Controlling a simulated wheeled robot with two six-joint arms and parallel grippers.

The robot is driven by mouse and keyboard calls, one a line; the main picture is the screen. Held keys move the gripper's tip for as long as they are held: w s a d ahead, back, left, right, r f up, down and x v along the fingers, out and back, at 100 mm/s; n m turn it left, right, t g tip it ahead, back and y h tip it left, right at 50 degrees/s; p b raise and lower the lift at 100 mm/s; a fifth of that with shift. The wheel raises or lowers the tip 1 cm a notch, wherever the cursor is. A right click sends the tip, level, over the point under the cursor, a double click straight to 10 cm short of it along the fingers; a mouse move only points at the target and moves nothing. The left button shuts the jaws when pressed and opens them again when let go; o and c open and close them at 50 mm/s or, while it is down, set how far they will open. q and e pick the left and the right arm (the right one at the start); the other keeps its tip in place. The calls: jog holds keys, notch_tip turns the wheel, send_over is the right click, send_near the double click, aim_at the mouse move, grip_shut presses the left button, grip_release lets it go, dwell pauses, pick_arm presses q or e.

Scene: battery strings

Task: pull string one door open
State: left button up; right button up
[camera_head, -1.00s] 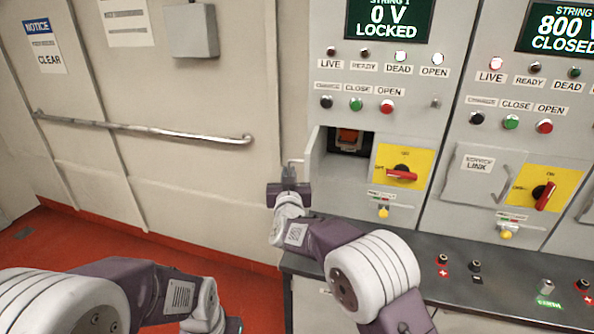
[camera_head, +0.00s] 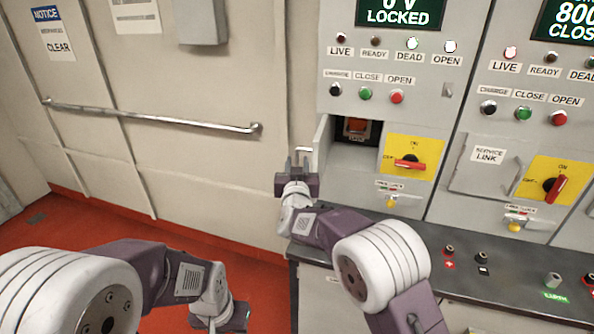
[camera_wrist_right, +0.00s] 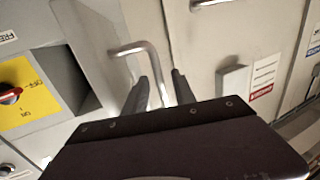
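The string one door (camera_head: 320,150) stands swung out at the left side of its compartment (camera_head: 356,143), seen nearly edge-on. Inside the compartment an orange-red switch (camera_head: 356,126) shows. My right gripper (camera_head: 300,160) is at the outer face of the door, its fingers apart.
A red rotary switch on a yellow plate (camera_head: 411,158) sits right of the compartment. The string one screen (camera_head: 400,12) reads LOCKED. A dark ledge (camera_head: 440,245) with terminals runs below the cabinets. A wall with a handrail (camera_head: 150,116) stands to the left.

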jog(key=s+b, duration=0.1)
jog(key=s, duration=0.7)
jog(key=shift+s+d+b, duration=0.15)
jog(key=shift+d+b, duration=0.15)
jog(key=shift+d, duration=0.05)
